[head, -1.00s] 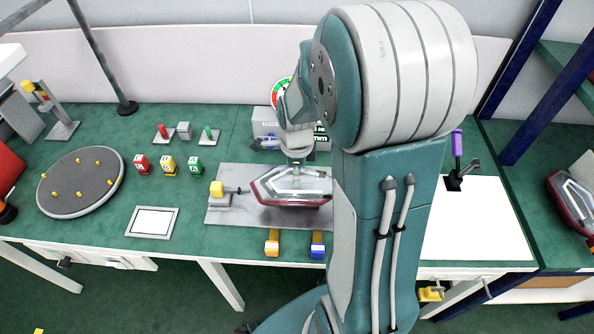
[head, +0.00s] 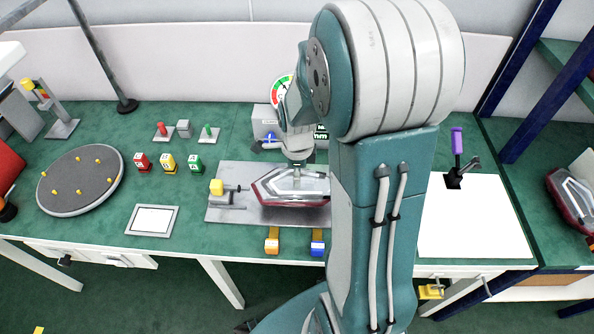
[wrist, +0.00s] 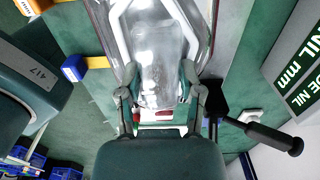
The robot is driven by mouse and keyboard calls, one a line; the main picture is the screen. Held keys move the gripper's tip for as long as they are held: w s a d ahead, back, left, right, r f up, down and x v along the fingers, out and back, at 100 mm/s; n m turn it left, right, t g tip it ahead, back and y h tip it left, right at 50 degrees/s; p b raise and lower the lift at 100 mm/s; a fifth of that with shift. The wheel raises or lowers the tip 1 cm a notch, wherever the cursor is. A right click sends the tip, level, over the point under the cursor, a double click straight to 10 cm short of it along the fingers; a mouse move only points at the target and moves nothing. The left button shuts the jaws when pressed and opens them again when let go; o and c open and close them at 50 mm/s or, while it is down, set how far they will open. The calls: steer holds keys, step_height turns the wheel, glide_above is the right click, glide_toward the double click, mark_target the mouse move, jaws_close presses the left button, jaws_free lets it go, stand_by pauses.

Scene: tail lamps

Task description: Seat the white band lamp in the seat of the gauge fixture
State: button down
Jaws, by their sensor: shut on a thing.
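The white band lamp (head: 290,188) has a clear lens, a red rim and a pale band, and its pointed end faces left. It is at the gauge fixture (head: 222,209), a grey plate with a yellow-knobbed clamp (head: 217,188) at its left. My gripper (head: 298,165) is over the lamp. In the wrist view my gripper (wrist: 161,98) is shut on the lamp (wrist: 160,55), with one finger on each side. My arm hides the fixture's right part. I cannot tell whether the lamp is fully down in the seat.
Orange (head: 272,243) and blue (head: 317,245) toggle blocks sit at the fixture's front edge. A grey gauge box stands behind. A round turntable (head: 60,180) is left, and a white sheet (head: 470,230) is right. Another lamp (head: 572,200) lies at the far right.

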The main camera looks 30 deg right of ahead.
steer(key=shift+f, duration=0.5)
steer(key=shift+c, duration=0.8)
jaws_free()
step_height(320, 180, up, 12)
steer(key=shift+f, duration=0.1)
steer(key=s+a+r+n+t, duration=0.2)
steer(key=s+a+r+n, duration=0.3)
steer(key=n, duration=0.7)
steer(key=s+a+r+n+t, duration=0.3)
steer(key=s+a+n, duration=0.3)
steer(key=n, duration=0.6)
steer(key=shift+s+r+n+t, duration=0.3)
steer(key=shift+s+r+n, duration=0.1)
steer(key=shift+s+r, duration=0.4)
